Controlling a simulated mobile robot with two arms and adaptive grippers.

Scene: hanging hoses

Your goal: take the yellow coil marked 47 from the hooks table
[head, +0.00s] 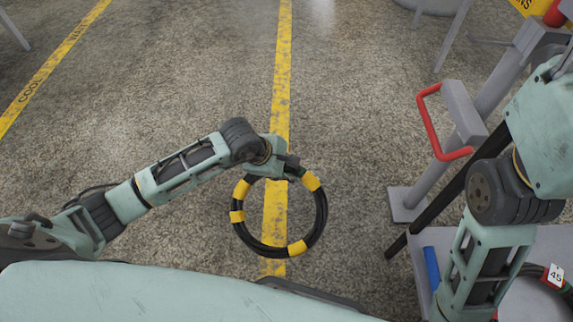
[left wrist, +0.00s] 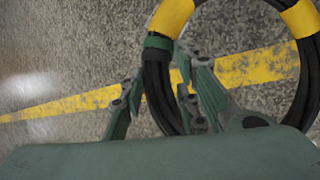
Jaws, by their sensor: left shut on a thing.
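A black hose coil with yellow bands (head: 322,215) hangs from my left gripper (head: 292,168) over the floor, clear of the table at the right. In the left wrist view the coil (left wrist: 154,78) passes between the fingers of my left gripper (left wrist: 165,95), with a green band near the grip. The gripper is shut on the coil's upper part. No number can be read on this coil. My right arm is at the right edge of the head view, but its gripper is out of the picture.
A grey table (head: 410,270) stands at the lower right, with a blue object (head: 432,268) and a coil tagged 45 (head: 555,276) on it. A red handle (head: 428,125) on a grey frame rises behind it. The floor ahead is open, with yellow lines (head: 282,60).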

